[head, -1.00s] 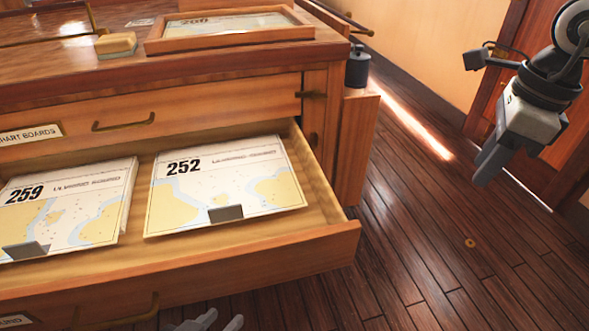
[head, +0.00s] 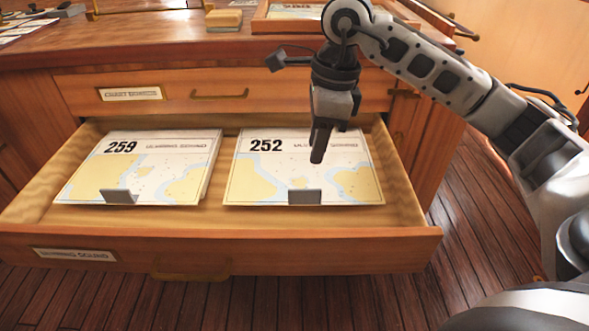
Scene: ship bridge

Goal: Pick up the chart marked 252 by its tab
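The chart marked 252 (head: 245,180) lies flat in the right half of the open drawer (head: 330,247). Its grey tab (head: 291,197) stands up at the middle of its front edge. My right gripper (head: 318,156) points down over this chart, behind and a little right of the tab, and appears apart from it. Its fingers show edge-on as one dark shape, so their opening cannot be judged. It hides part of the chart's title. My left gripper is out of view.
The chart marked 259 (head: 150,165) lies left of it, with its own grey tab (head: 118,197). A closed drawer (head: 290,92) is above. On the cabinet top are a framed chart (head: 275,27) and a tan block (head: 222,19).

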